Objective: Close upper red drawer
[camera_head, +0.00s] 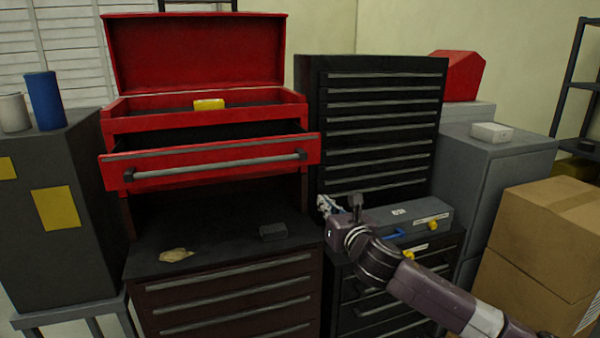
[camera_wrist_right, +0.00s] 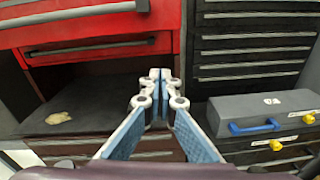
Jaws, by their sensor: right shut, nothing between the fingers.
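The upper red drawer (camera_head: 215,160) of the red tool chest is pulled out, with a grey bar handle across its front. Its inside shows as a dark gap behind the front. In the right wrist view the drawer front (camera_wrist_right: 60,22) is at the upper left, its handle end near the top. My right gripper (camera_head: 325,204) is below and just right of the drawer's right end, apart from it. Its fingers (camera_wrist_right: 161,75) are together and empty. My left gripper is in neither view.
A second red drawer front (camera_wrist_right: 110,52) sits shut below. The chest's lid (camera_head: 195,52) is open, and a yellow item (camera_head: 209,104) lies in the top tray. A grey toolbox (camera_head: 425,212) stands right of my gripper, before a tall black drawer cabinet (camera_head: 380,120). Cardboard boxes (camera_head: 555,215) stand far right.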

